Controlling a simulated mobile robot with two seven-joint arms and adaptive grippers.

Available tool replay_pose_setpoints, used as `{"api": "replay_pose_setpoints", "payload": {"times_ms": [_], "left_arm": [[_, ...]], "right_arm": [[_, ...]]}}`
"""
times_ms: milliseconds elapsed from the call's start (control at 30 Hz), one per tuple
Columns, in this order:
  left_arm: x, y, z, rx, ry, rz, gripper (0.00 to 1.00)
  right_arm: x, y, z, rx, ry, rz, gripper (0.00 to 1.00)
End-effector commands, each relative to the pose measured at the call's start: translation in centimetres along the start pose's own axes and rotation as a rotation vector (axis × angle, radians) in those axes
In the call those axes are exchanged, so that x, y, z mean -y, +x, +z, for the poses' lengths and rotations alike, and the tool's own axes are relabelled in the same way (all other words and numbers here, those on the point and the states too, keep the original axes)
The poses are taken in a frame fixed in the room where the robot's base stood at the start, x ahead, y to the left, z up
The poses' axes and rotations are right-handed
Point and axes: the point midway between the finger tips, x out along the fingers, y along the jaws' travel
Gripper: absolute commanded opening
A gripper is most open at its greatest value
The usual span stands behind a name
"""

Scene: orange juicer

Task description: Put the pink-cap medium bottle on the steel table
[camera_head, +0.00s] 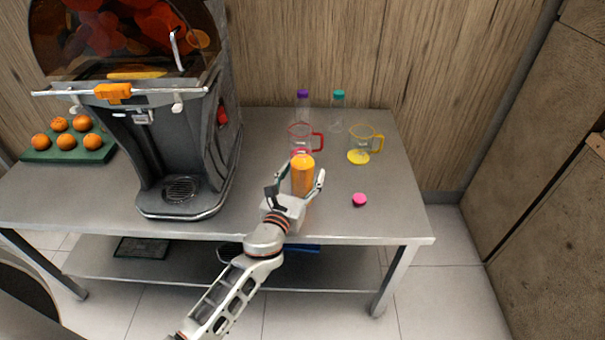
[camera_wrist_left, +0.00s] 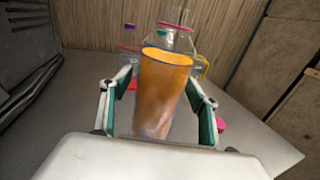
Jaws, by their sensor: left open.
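The medium bottle (camera_head: 302,173), clear and filled with orange juice, appears upright on the steel table (camera_head: 250,222). Its neck has a pink ring in the left wrist view (camera_wrist_left: 165,95) and no cap shows on it. The pink cap (camera_head: 359,200) lies apart on the table to the right. My left gripper (camera_head: 299,181) is open, with one finger on each side of the bottle. In the left wrist view the fingers look apart from the bottle's sides, though contact is hard to tell. The bottle's base is partly hidden by the gripper. My right gripper is not in view.
A red-handled jug (camera_head: 301,137) stands just behind the bottle, and a yellow-handled jug (camera_head: 364,142) to its right. Purple-cap (camera_head: 303,108) and teal-cap (camera_head: 338,112) bottles stand at the back. The juicer (camera_head: 185,140) is left. The table's front right is mostly clear.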

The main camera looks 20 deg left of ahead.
Motion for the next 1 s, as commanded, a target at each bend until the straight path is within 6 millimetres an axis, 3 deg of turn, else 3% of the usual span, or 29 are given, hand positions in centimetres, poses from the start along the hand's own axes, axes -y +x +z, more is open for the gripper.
{"api": "replay_pose_setpoints", "payload": {"times_ms": [167, 500, 700, 1000], "left_arm": [[0.0, -1.0, 0.3, -0.001, 0.0, 0.0, 0.6], [0.0, -7.9, 0.1, -0.003, 0.001, 0.0, 0.6], [0.0, -10.9, 0.0, -0.003, 0.0, 0.0, 0.6], [0.0, -12.0, 0.3, 0.001, 0.0, 0.0, 0.6]], "right_arm": [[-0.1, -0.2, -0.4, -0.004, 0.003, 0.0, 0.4], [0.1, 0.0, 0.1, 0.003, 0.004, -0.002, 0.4], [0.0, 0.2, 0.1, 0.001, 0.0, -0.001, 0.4], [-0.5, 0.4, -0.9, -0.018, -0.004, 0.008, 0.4]]}}
